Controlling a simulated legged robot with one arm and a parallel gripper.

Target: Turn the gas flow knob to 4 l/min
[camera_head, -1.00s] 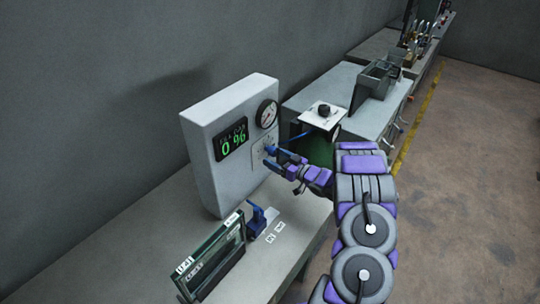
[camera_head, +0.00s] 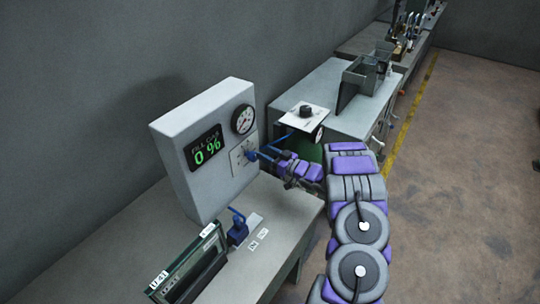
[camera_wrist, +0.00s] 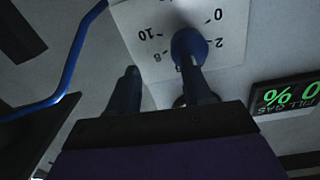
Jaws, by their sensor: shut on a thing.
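The gas flow dial is a white plate (camera_head: 236,165) on the front of the grey panel box (camera_head: 178,150). In the wrist view the dial plate (camera_wrist: 145,15) appears turned, with 0, 2, 8 and 10 readable; the 4 is hidden. My gripper (camera_head: 252,154) is at the dial, its blue fingertips close against the plate. The knob's pointer cannot be read. The green display (camera_head: 207,148) reads 0 %.
A round gauge (camera_head: 243,119) sits above the dial. A blue hose (camera_wrist: 75,60) runs beside the dial. A black knob (camera_head: 306,111) is on a white plate behind.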

